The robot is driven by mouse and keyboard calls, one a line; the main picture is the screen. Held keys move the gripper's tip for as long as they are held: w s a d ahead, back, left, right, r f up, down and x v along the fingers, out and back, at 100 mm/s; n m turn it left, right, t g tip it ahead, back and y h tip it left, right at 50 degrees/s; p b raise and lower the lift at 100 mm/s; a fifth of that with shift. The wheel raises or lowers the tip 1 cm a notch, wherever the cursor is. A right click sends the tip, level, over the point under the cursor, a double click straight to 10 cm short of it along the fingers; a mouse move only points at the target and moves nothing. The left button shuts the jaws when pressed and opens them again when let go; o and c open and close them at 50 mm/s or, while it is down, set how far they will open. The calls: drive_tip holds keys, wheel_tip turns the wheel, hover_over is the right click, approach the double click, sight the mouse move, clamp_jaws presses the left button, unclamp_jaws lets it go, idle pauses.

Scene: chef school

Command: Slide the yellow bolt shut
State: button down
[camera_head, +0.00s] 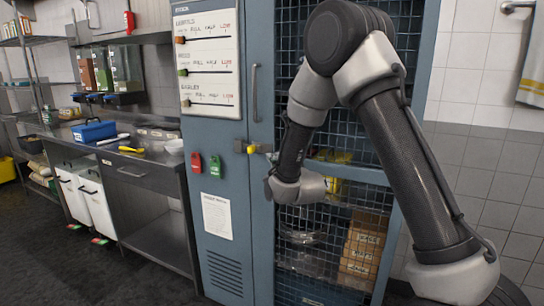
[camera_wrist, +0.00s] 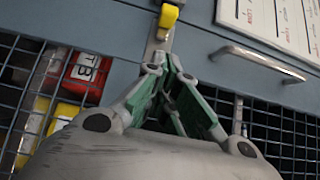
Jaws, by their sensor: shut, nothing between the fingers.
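The yellow bolt knob (camera_head: 251,149) sits on a metal bolt at the edge between the solid blue locker panel and the mesh door. It also shows close up in the wrist view (camera_wrist: 169,15), at the top, with a metal strip below it. My gripper (camera_wrist: 163,64) is shut and empty. Its tips are just below the yellow knob in the wrist view, over the metal strip. I cannot tell whether they touch the metal. In the head view my wrist hangs in front of the mesh door, to the right of and below the bolt; the fingers are hard to make out there.
The mesh door (camera_head: 292,235) has boxes (camera_head: 362,250) behind it. A steel counter (camera_head: 150,170) is at left. The dark floor in front is clear.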

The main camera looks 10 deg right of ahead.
drive_tip(key=shift+s+d, duration=0.15)
drive_tip(key=shift+s, duration=0.9)
drive_tip(key=shift+s+d, duration=0.15)
drive_tip(key=shift+s, duration=0.9)
drive_tip(key=s+f+n+g, duration=1)
drive_tip(key=f, duration=0.4)
drive_tip(key=s+d+r+n+g+h, duration=0.1)
drive_tip(key=s+d+r+n, duration=0.1)
drive_tip(key=s+d+r, duration=0.4)
drive_tip(key=s+d+r+n+g+h, duration=0.1)
drive_tip(key=s+d+r, duration=0.5)
drive_tip(key=s, duration=0.8)
drive_tip(key=s+d+r+n+g, duration=0.1)
drive_tip(key=s+d+r+n, duration=0.2)
drive_tip(key=s+d+r, duration=0.3)
drive_tip(key=s+r, duration=0.2)
drive_tip(key=s, duration=0.2)
drive_tip(key=shift+d+r+h, duration=0.25)
drive_tip(key=shift+r+h, duration=0.15)
